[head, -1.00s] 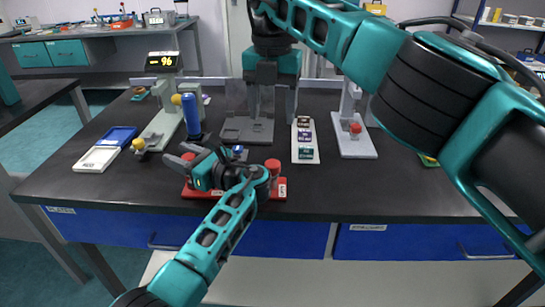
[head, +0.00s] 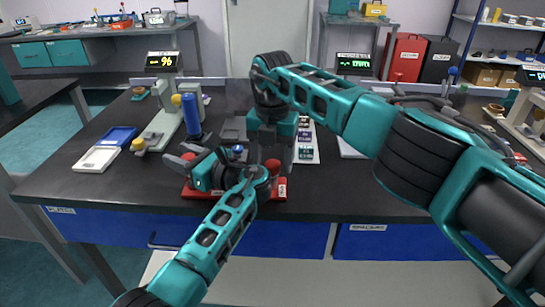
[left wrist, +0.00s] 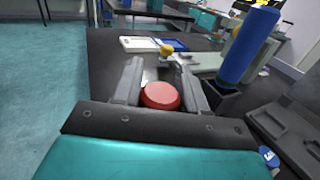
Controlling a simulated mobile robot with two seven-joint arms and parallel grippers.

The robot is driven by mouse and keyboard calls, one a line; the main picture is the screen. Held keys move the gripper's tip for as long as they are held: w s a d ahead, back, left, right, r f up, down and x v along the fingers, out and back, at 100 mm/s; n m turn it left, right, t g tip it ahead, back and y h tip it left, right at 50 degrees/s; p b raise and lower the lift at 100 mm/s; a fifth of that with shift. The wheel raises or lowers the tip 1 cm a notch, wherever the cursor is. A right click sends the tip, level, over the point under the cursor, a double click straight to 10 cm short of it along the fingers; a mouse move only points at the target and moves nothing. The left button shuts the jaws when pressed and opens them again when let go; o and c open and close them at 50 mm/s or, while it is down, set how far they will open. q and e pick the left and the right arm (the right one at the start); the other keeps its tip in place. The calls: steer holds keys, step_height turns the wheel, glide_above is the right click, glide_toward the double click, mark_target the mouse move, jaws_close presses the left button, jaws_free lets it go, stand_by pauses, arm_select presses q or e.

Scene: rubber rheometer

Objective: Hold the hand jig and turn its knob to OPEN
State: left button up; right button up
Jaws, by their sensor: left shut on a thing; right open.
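The hand jig (head: 232,192) is a low red base at the table's front edge, with a red post at each end and a small blue-topped knob (head: 238,149) between them. My left gripper (head: 182,158) is shut on the jig's left red post; its red top (left wrist: 161,96) shows between the fingers in the left wrist view. The knob's blue top (left wrist: 268,156) shows at that view's lower right. My right gripper (head: 270,160) points down, open, around the jig's right end in the head view; its height above the jig is unclear. The knob's marking is unreadable.
A stand with a "96" display (head: 161,62) and a blue-handled tool (head: 191,114) are at the back left. A blue and white tray (head: 100,155) lies at left. A labelled strip (head: 306,143) lies behind my right gripper. The table's front left is clear.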

steer(key=shift+c, duration=0.2)
steer(key=c, duration=1)
steer(key=shift+r+n, duration=0.1)
steer(key=shift+n, duration=0.2)
steer(key=n, duration=1.1)
steer(key=shift+n, duration=0.3)
steer(key=o, duration=1)
